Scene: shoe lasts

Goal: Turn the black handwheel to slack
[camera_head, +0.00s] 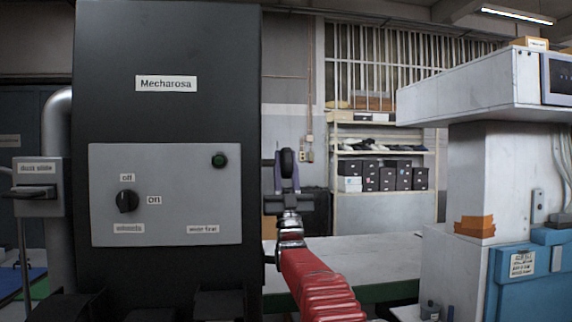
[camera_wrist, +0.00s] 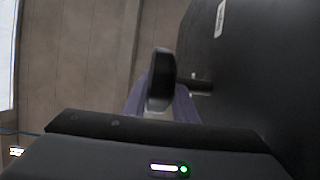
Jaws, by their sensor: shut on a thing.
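The black handwheel (camera_head: 287,162) shows nearly edge-on at the right side of the tall black machine (camera_head: 165,40). It also shows in the wrist view (camera_wrist: 161,75), where a short dark shaft (camera_wrist: 195,84) joins it to the machine's side. My gripper (camera_head: 287,182) comes from below at the end of my red arm. Its grey-violet fingers are shut on the handwheel, one on each side. The fingers also show in the wrist view (camera_wrist: 160,105). The lower part of the wheel is hidden between them. I cannot see a slack mark.
A pale table (camera_head: 375,258) lies behind my arm. A white and blue machine (camera_head: 490,160) stands at right. Shelves with boxes (camera_head: 385,175) stand behind.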

